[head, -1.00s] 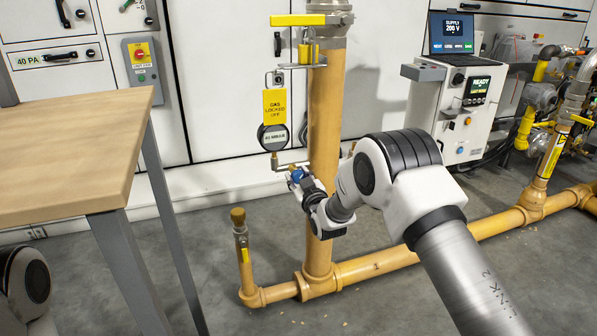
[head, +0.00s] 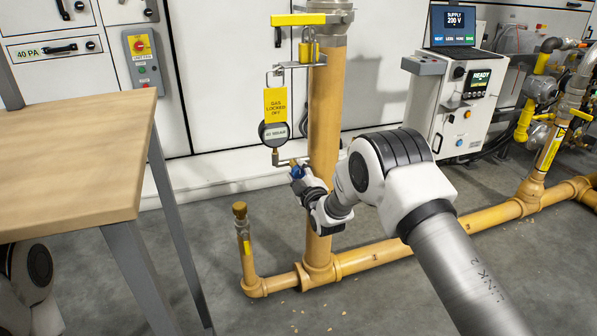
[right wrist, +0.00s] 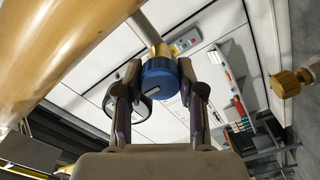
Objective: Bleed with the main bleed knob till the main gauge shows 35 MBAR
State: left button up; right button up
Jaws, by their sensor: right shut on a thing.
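The main bleed knob is blue. It shows between the fingers in the right wrist view (right wrist: 160,76) and as a small blue spot in the head view (head: 295,172). My right gripper (right wrist: 158,100) is shut on this knob, one finger on each side. In the head view my right gripper (head: 299,177) is beside the yellow pipe, below the gauge. The main gauge (head: 274,133) is round with a dark rim and a small readout. The readout seems to be about 40 MBAR, but the digits are blurred. My left gripper is not in view.
A yellow "gas locked off" tag (head: 275,104) hangs above the gauge. The yellow upright pipe (head: 325,120) stands just right of it. A capped stub pipe (head: 243,245) rises at lower left. A wooden table (head: 75,165) fills the left. A white cart (head: 450,110) stands at back right.

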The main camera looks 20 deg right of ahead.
dwell(0.4)
jog(key=o, duration=1.2)
jog(key=shift+c, duration=0.2)
jog(key=s, duration=1.2)
jog(key=shift+d, duration=0.2)
